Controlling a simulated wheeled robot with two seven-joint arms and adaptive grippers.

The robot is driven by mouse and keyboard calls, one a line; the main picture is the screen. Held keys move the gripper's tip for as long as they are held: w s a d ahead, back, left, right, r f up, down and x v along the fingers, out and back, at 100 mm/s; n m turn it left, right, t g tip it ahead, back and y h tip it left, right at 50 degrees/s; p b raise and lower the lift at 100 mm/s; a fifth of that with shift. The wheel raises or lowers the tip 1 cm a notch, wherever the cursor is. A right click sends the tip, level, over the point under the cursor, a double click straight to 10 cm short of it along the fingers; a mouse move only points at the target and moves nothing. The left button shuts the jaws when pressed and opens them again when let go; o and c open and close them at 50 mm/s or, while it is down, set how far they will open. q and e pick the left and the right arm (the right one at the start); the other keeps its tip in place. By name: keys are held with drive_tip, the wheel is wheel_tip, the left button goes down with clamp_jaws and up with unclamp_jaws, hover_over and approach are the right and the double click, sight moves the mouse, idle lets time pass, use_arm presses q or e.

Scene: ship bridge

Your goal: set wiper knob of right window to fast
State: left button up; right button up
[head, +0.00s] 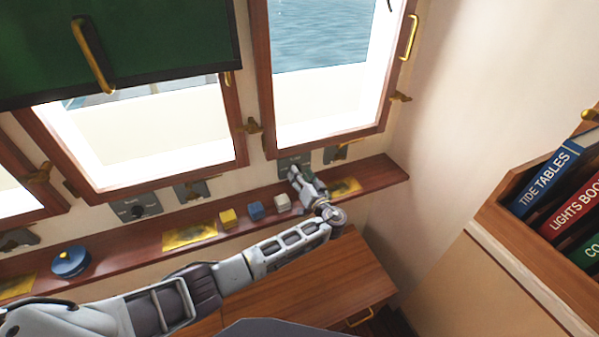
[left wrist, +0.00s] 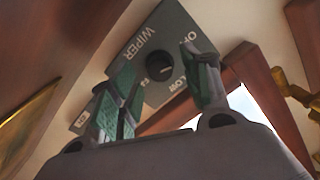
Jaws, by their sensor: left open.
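In the left wrist view the panel (left wrist: 172,26) reads WIPER, with OFF and part of SLOW legible; other lettering is covered. Its round black knob (left wrist: 158,66) shows between my fingers in the picture; which mark it points to is unclear. My left gripper (head: 297,176) is at this panel, and its green-padded fingers (left wrist: 160,84) are apart with nothing held. I cannot tell whether they touch the knob. My right gripper is not seen.
A similar panel with a knob (head: 137,210) is under the middle window. The wooden ledge (head: 375,176) below carries yellow, blue and white blocks (head: 255,210) and a round blue object (head: 70,261). A bookshelf (head: 495,215) stands at right. Brass latches (head: 251,126) stick out between windows.

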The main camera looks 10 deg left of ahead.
use_arm(q)
drive_tip(key=shift+w+a, duration=0.45)
drive_tip(key=shift+w, duration=0.15)
drive_tip(key=shift+c, duration=0.2)
drive_tip(key=c, duration=1)
